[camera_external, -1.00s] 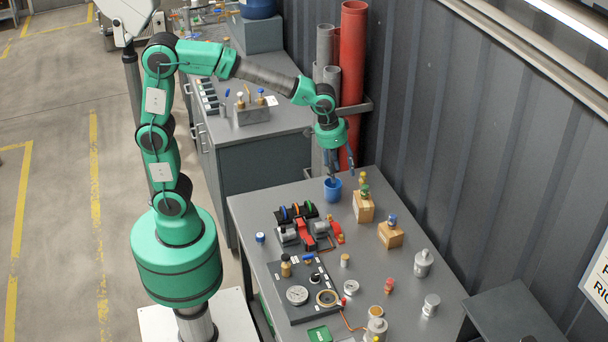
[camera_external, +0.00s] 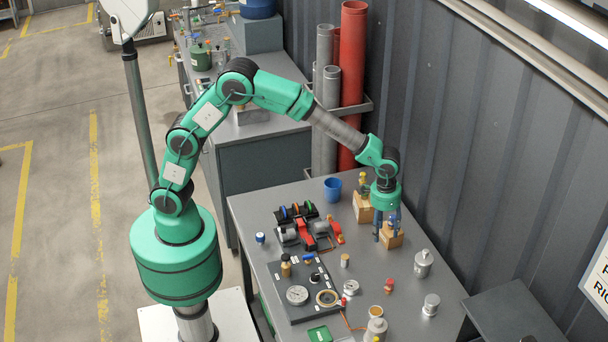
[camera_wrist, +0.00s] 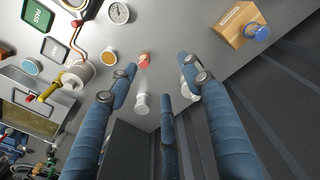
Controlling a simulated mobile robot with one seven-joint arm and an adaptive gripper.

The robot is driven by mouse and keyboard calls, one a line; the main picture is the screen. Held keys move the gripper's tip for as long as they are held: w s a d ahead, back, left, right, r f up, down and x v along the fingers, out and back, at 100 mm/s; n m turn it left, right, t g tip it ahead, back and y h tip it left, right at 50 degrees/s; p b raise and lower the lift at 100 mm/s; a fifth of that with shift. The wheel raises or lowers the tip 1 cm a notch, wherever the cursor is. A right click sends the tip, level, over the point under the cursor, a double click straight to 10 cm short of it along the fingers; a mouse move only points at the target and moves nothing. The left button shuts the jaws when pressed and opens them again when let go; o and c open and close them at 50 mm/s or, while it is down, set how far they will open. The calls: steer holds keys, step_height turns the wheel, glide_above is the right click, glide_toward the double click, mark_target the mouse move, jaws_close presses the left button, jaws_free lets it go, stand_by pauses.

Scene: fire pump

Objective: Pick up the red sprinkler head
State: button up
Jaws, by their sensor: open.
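The red sprinkler head (camera_external: 389,285) is a small red piece standing on the grey table, in the right half of the workbench in the external view. In the wrist view it shows as a small orange-red piece (camera_wrist: 145,60) beyond the fingertips, between the two upper fingers. My gripper (camera_external: 388,238) is open and empty, pointing down above the table. It is farther back than the red head, and its fingers overlap a cardboard box in the external view. In the wrist view my gripper (camera_wrist: 157,76) shows its blue fingers spread apart.
A cardboard box (camera_wrist: 238,25) with a blue-topped piece stands close beside my fingers. Grey-white cylinders (camera_external: 423,264) (camera_external: 431,304) stand right of the red head. A gauge panel (camera_external: 290,311) lies to the left, and a ribbed wall (camera_external: 500,170) runs behind the table.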

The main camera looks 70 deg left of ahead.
glide_above(389, 286)
steer(key=w+a, duration=0.1)
steer(key=a, duration=0.1)
step_height(389, 286, down, 8)
steer(key=shift+d+f+g, duration=0.15)
steer(key=shift+f+g, duration=0.05)
steer(key=shift+g, duration=0.1)
steer(key=shift+f, duration=0.1)
steer(key=shift+f, duration=4.2)
steer(key=shift+b, duration=0.3)
steer(key=shift+d+f+b, duration=0.15)
steer(key=shift+f+b, duration=0.2)
steer(key=shift+f, duration=2.25)
jaws_close()
